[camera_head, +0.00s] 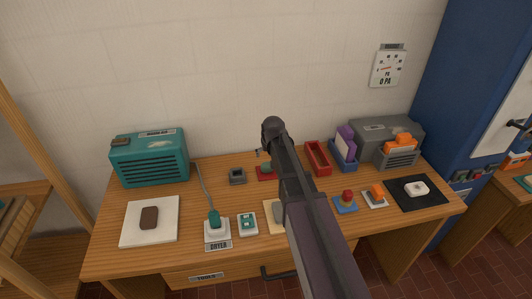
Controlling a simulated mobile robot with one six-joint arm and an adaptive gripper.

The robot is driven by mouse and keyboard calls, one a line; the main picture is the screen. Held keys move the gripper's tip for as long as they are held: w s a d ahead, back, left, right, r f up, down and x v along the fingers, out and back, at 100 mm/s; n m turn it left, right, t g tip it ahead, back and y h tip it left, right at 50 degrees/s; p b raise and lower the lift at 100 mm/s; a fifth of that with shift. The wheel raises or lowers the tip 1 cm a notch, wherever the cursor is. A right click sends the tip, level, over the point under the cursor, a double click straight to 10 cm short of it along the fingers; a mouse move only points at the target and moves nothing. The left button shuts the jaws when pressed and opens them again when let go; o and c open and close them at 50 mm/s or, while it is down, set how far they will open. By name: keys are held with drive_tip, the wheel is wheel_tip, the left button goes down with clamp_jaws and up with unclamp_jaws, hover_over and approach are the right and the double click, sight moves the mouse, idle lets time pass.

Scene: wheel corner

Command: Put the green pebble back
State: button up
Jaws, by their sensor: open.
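A small dull-green lump, which looks like the green pebble (267,168), sits on a small red mat (262,177) at the back middle of the bench. My dark arm crosses the picture from the bottom to above the back of the bench, just right of the pebble. My gripper (260,153) is almost wholly hidden behind the arm's end; only a small part shows, just above the pebble in the picture. It is open. I cannot tell how far it is from the pebble.
A grey square holder (237,176) stands left of the red mat. A red tray (318,158) and a blue holder (343,163) stand to the right. Switches line the front. My arm covers part of the bench's middle.

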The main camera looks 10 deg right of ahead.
drive_tip(key=shift+p+v, duration=0.6)
drive_tip(key=shift+v, duration=0.4)
drive_tip(key=s+f+g, duration=0.1)
drive_tip(key=s+g, duration=0.3)
drive_tip(key=s, duration=2)
drive_tip(key=shift+s+f, duration=0.2)
drive_tip(key=shift+f, duration=0.05)
drive_tip(key=shift+a, duration=0.1)
